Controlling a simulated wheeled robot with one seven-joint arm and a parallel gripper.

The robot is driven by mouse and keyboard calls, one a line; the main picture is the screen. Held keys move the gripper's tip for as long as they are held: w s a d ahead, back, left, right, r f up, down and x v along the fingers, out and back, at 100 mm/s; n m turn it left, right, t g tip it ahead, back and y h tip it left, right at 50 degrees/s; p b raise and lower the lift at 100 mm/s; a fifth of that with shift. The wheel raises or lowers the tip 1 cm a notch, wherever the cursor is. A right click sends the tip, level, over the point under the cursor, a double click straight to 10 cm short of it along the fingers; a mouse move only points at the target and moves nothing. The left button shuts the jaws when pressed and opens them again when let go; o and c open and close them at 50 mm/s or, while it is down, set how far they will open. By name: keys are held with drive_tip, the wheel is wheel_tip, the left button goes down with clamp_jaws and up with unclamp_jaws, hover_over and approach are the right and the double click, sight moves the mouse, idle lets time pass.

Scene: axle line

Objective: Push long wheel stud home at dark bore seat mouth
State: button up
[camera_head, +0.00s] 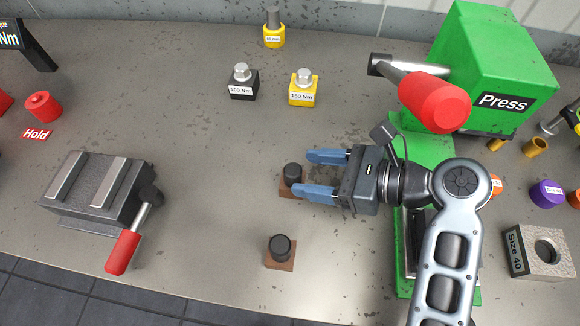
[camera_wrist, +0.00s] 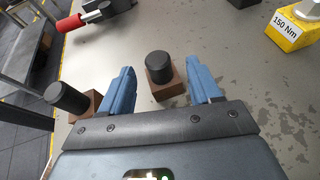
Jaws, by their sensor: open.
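My gripper (camera_head: 318,173) is open and empty, its blue fingers pointing left over the bench. Just beyond and between the fingertips stands a black cylinder (camera_head: 292,171) on a brown square block (camera_head: 287,191); the wrist view shows the cylinder (camera_wrist: 158,67) upright. A second black cylinder (camera_head: 280,247) stands on another brown block (camera_head: 279,263) nearer the front edge. A grey pin (camera_head: 273,16) stands in a yellow round holder (camera_head: 273,39) at the back. I cannot tell which piece is the long wheel stud, nor do I make out a dark bore mouth.
A black block (camera_head: 243,88) and a yellow block (camera_head: 303,94), both labelled 150 Nm, carry hex bolts. A grey vise (camera_head: 90,188) with a red handle stands left. A green press (camera_head: 490,60) with a red-ended lever stands right, behind my arm. The bench's middle-left is clear.

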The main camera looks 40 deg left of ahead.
sight(300, 171)
drive_tip(key=shift+b+x, duration=1.5)
drive_tip(key=shift+b, duration=0.05)
drive_tip(key=shift+b+x, duration=1.15)
drive_tip(key=shift+b, duration=0.1)
drive_tip(key=shift+s+a+r, duration=0.15)
drive_tip(key=shift+s+a, duration=0.1)
drive_tip(key=shift+a, duration=0.1)
clamp_jaws()
